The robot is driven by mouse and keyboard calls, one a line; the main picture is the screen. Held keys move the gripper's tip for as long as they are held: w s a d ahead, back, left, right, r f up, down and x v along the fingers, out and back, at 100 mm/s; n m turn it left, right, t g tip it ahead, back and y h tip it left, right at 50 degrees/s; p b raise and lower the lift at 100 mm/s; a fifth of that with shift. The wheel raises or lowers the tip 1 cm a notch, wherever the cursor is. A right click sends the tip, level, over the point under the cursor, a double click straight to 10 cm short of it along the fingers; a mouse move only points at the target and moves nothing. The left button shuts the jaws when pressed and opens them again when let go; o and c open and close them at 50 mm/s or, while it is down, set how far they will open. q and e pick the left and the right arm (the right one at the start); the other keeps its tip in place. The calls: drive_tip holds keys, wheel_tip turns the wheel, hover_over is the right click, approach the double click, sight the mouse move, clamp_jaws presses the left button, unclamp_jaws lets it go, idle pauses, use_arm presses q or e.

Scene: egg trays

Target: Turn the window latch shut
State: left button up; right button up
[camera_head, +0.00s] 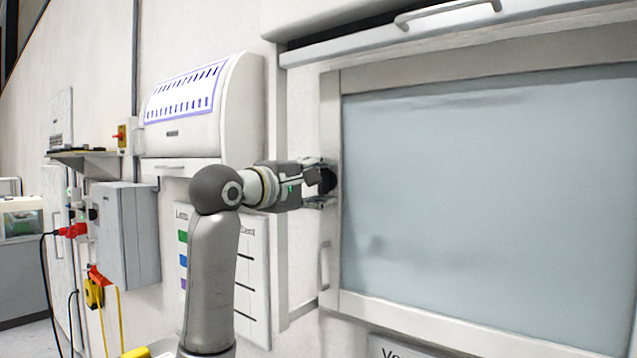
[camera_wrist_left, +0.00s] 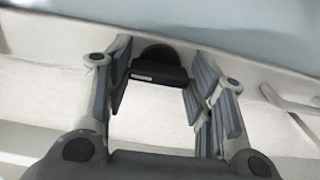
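The window latch (camera_wrist_left: 160,72) is a dark part with a rounded base and a flat handle. It sits on the light window frame (camera_wrist_left: 265,80), and in the head view the latch (camera_head: 328,181) shows as a dark patch on the frame's left side. My left gripper (camera_head: 320,184) reaches the latch from the left. In the left wrist view my left gripper (camera_wrist_left: 163,82) is open, with one finger on each side of the latch handle. A gap shows beside the right finger; contact at the left finger is unclear. The right gripper is out of view.
A pale handle (camera_head: 324,265) sticks out of the frame below the latch. A white rounded wall box (camera_head: 205,110) and a grey box (camera_head: 127,235) with cables are to the left. Another bar handle (camera_head: 445,12) is above the window glass (camera_head: 480,190).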

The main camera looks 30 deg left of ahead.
use_arm(q)
drive_tip(key=shift+o, duration=1.2)
drive_tip(key=s, duration=1.2)
drive_tip(key=shift+a, duration=0.45)
